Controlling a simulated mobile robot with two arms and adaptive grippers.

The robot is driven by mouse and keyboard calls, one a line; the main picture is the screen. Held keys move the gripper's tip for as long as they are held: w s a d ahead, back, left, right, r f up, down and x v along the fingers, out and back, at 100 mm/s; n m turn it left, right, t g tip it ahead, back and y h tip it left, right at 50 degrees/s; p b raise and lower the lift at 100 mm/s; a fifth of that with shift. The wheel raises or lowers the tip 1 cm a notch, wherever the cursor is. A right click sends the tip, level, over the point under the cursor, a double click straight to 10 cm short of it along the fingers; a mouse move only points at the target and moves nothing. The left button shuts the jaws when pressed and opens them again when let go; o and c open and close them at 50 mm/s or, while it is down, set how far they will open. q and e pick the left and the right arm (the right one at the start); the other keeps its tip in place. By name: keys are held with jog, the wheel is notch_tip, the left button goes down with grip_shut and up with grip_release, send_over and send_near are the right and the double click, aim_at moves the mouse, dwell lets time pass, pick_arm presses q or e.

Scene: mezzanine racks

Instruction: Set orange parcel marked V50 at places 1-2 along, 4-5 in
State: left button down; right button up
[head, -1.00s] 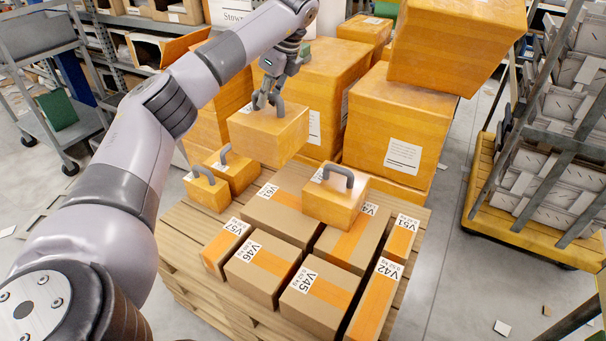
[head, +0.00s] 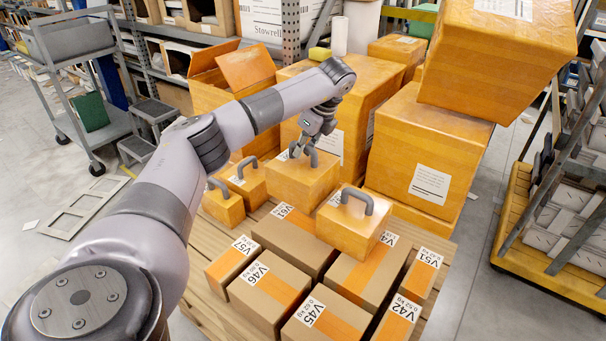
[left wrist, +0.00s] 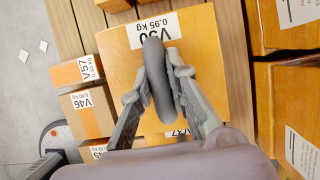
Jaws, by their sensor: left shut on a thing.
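The orange parcel marked V50 (head: 292,190) is a box with a grey loop handle on top; its label, V50 0.95 kg, reads in the left wrist view (left wrist: 205,60). My left gripper (head: 305,150) is shut on that handle from above. The parcel is upright, behind the V61 carton (head: 292,236) on the wooden pallet (head: 246,224). I cannot tell whether its underside touches the pallet. Two smaller orange handled parcels (head: 224,210) (head: 250,186) stand to its left. Another handled parcel (head: 345,232) sits in front to its right, on the cartons. My right gripper is not in view.
Cartons V57 (head: 228,266), V46 (head: 262,300), V45 and V42 fill the pallet's front. Large orange boxes (head: 425,150) rise close behind and right, one stacked high (head: 500,50). A grey cart (head: 105,128) stands left, a loaded rack (head: 545,225) right.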

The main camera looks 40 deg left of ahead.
aim_at(314, 149)
pick_arm(q)
notch_tip(314, 149, down, 8)
jog(key=shift+w+r+b, duration=0.1)
jog(key=shift+r+b, duration=0.15)
jog(key=shift+b, duration=0.35)
jog(key=c, duration=1.6)
grip_release()
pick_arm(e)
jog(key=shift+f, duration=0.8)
pick_arm(q)
jog(key=shift+o, duration=0.2)
jog(key=shift+r, duration=0.1)
jog(key=p+v, duration=0.2)
jog(key=v, duration=0.9)
jog(key=shift+d, duration=0.1)
jog(key=shift+d+r, duration=0.2)
jog(key=shift+r, duration=0.2)
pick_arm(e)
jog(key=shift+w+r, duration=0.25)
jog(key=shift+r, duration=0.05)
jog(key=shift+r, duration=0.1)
pick_arm(q)
jog(key=shift+f, duration=0.1)
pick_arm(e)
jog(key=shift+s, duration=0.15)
